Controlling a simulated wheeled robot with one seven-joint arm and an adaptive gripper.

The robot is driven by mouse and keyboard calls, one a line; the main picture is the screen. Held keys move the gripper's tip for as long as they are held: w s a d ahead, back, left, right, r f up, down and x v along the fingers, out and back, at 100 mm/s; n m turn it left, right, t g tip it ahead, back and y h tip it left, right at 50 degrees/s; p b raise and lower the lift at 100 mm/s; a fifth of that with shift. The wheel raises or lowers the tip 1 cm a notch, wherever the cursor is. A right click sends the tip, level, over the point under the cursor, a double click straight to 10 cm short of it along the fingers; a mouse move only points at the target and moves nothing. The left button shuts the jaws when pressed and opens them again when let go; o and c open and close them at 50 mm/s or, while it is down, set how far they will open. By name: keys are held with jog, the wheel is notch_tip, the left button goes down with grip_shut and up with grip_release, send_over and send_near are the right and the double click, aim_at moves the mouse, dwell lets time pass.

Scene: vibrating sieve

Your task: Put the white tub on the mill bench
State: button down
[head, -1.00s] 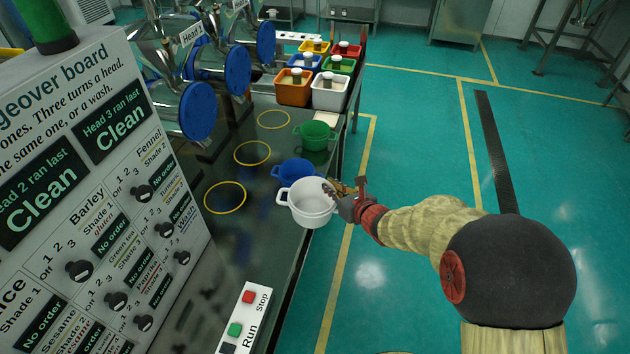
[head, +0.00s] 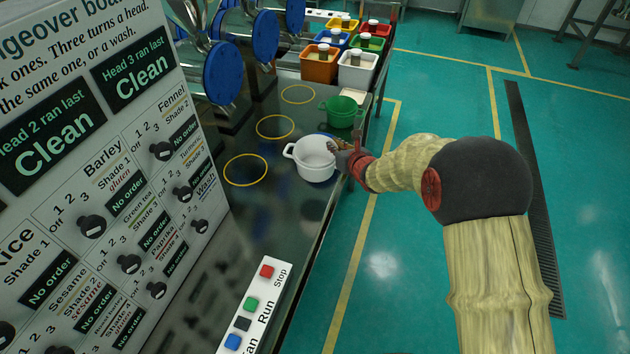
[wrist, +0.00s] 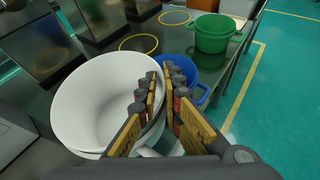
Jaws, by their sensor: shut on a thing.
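The white tub (head: 312,166) is a round, empty pot with side handles. In the head view it is over the right edge of the dark bench (head: 262,215), and its height above the top is hard to judge. My gripper (head: 338,148) comes from the right and is shut on the tub's near wall. In the wrist view the fingers (wrist: 162,105) straddle the rim of the white tub (wrist: 95,95), which looks upright.
A green tub (head: 342,112) stands further back on the bench. Several yellow rings (head: 246,170) mark the bench top, empty, left of the tubs. Machines with blue round covers (head: 222,72) line the back. A button panel (head: 255,305) sits in front. Coloured bins (head: 357,68) are at the far end.

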jog(key=s+a+f, duration=0.1)
jog(key=s+a+f+b, duration=0.1)
jog(key=s, duration=0.1)
jog(key=s+a+f, duration=0.1)
jog(key=s+a, duration=0.1)
jog(key=s+f, duration=0.1)
jog(key=s+a+f+b, duration=0.1)
jog(key=f, duration=0.1)
jog(key=s+a+f, duration=0.1)
jog(key=shift+a+f+b, duration=0.1)
jog(key=shift+f+b, duration=0.25)
jog(key=shift+b, duration=0.05)
jog(key=f, duration=0.1)
jog(key=f+b, duration=0.2)
jog(key=f, duration=0.1)
jog(key=shift+s+a+f, duration=0.1)
jog(key=shift+s+a, duration=0.15)
jog(key=shift+s, duration=0.1)
jog(key=c, duration=1.9)
grip_release()
